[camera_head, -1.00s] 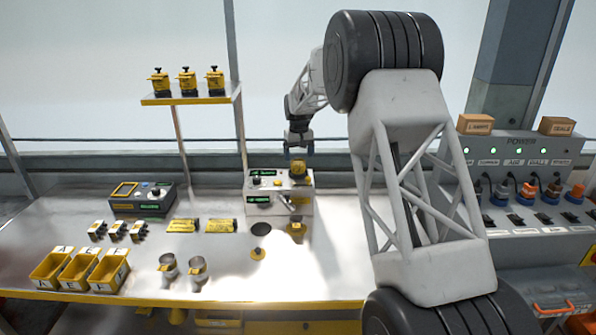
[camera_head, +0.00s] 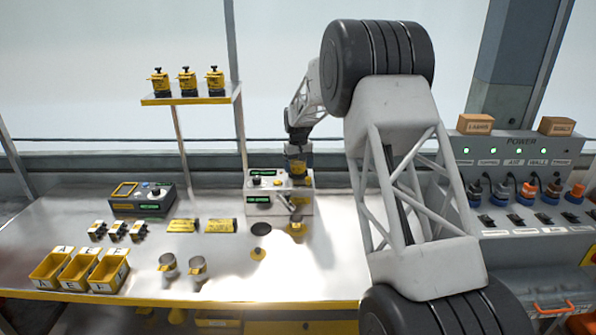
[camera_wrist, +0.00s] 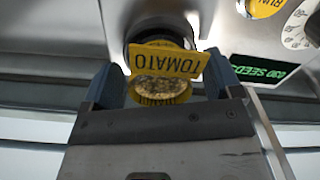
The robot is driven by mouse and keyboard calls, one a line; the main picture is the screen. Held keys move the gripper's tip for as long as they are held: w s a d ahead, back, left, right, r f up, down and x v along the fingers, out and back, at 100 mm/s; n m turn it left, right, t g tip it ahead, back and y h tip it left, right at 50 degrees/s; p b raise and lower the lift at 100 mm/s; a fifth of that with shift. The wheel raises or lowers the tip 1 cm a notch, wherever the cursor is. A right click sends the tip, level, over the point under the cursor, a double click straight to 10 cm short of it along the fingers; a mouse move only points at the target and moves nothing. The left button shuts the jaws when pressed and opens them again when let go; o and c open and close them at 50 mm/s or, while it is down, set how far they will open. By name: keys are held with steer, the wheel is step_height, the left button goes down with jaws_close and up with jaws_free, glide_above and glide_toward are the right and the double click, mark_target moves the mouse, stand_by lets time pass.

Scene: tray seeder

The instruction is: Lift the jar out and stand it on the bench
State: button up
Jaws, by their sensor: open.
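The jar (camera_wrist: 160,90) has a yellow label reading TOMATO and a round yellow top with a speckled face. It sits in a dark round opening of the grey seeder (camera_head: 262,207). In the head view the jar is mostly hidden by my gripper (camera_head: 297,165). In the wrist view my gripper (camera_wrist: 165,88) is open, with one blue-grey finger on each side of the jar. I cannot tell whether the fingers touch it. The bench (camera_head: 150,240) is a shiny metal top in front of the seeder.
Yellow bins (camera_head: 110,277), two metal cups (camera_head: 168,266) and a dark control box (camera_head: 142,197) stand on the bench. Three jars (camera_head: 186,82) stand on a raised shelf (camera_head: 190,99). A power panel (camera_head: 525,165) is at right. Bench centre-left has bare room.

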steer(key=c, duration=1)
steer(key=shift+c, duration=0.2)
steer(key=shift+r, duration=0.2)
steer(key=shift+r, duration=1.35)
steer(key=shift+s+r, duration=0.15)
steer(key=shift+r, duration=0.15)
steer(key=s+d+r, duration=0.1)
steer(key=s+d, duration=0.1)
steer(key=s, duration=1.3)
steer(key=shift+s+d+r, duration=0.2)
steer(key=shift+d, duration=0.15)
